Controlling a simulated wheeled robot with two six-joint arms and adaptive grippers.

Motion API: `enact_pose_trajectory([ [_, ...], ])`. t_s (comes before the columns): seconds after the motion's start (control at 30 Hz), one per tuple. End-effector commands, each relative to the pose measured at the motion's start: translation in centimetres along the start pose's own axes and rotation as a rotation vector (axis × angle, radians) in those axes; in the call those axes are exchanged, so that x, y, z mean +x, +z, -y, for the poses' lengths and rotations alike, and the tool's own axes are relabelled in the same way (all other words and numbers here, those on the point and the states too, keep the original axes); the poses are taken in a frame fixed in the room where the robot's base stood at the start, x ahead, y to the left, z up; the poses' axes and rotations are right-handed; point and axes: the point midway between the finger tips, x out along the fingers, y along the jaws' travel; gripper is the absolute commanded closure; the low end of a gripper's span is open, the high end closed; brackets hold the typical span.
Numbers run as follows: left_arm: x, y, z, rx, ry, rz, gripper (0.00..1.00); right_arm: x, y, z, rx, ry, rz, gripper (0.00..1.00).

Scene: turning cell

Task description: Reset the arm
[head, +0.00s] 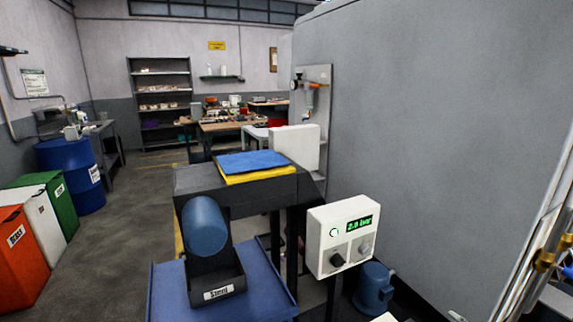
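Neither of my grippers shows in the head view, so I cannot see whether they hold anything. The task names no loose object.
Blue and yellow cloths (252,162) lie on a dark stand (196,179). A large grey machine wall (440,130) fills the right. Red, white and green bins (22,262) and a blue drum (68,172) stand left. Floor (115,240) between is clear.

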Motion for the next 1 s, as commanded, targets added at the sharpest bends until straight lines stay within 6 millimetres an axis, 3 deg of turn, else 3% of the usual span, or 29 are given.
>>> enact_pose_trajectory([
  [0.1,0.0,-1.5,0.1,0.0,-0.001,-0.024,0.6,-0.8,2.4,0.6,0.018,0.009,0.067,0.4],
  [0.33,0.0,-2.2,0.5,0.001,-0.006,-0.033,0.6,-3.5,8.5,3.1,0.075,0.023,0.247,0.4],
  [0.47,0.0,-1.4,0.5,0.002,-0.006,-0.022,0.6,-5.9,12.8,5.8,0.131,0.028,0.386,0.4],
  [0.57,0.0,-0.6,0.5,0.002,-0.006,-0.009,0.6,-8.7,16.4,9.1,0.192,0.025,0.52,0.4],
  [0.67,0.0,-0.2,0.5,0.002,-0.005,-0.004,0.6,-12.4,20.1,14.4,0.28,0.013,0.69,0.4],
  [0.8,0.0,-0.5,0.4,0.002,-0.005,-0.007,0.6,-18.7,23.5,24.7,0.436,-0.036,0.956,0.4],
  [0.9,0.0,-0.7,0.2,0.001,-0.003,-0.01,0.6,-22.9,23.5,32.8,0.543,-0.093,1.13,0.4],
  [1.0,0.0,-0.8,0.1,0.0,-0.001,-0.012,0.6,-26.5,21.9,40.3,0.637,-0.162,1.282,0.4],
])
